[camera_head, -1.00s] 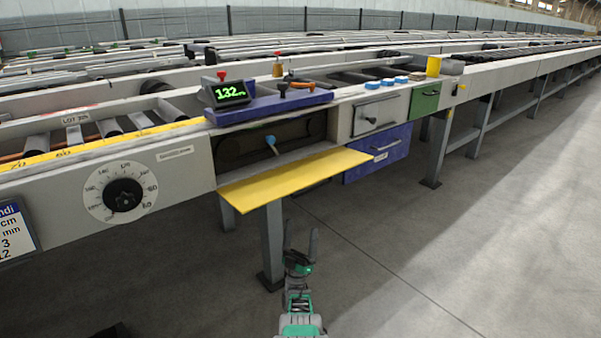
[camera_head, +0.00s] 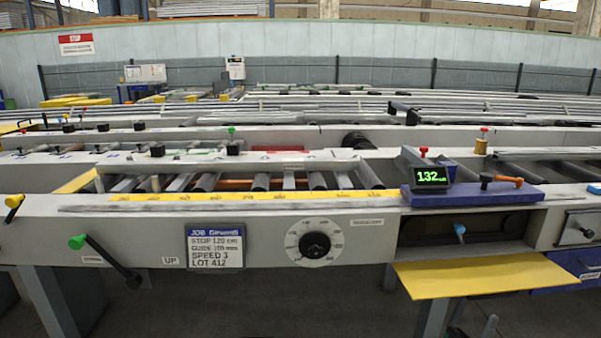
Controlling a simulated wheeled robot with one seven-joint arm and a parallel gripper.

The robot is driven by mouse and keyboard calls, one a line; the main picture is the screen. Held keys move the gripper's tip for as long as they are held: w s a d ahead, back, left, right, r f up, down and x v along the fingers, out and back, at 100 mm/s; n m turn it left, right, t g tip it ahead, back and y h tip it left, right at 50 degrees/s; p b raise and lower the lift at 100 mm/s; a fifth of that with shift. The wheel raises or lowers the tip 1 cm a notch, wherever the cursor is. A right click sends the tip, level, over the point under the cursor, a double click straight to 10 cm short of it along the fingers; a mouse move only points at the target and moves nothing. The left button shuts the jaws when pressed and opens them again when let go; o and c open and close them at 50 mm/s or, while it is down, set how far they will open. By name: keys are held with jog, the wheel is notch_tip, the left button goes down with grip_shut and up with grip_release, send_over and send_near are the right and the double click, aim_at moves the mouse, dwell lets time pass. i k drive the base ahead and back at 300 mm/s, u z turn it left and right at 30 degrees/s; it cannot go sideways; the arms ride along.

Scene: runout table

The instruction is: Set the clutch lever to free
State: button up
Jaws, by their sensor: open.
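No lever carries a readable clutch or free label. A short lever with a blue knob (camera_head: 460,230) stands inside the dark open recess (camera_head: 415,234) in the table's front, above a lowered yellow flap (camera_head: 485,275). Further left, a black lever with a green knob (camera_head: 77,242) slants down right to its pivot, between a small unreadable label and one reading UP. A yellow-and-black lever (camera_head: 14,201) is at the far left. Only a grey fingertip of my gripper (camera_head: 489,327) shows at the bottom edge, below the flap and apart from the levers; the rest is out of frame.
A job card (camera_head: 215,246) and a round dial (camera_head: 315,245) are on the front panel. A display reading 132 (camera_head: 431,177) stands on a blue block (camera_head: 470,193). The yellow flap juts out, with table legs below. Some floor shows under the table.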

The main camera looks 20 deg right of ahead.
aim_at(460, 229)
jog(key=k, duration=0.95)
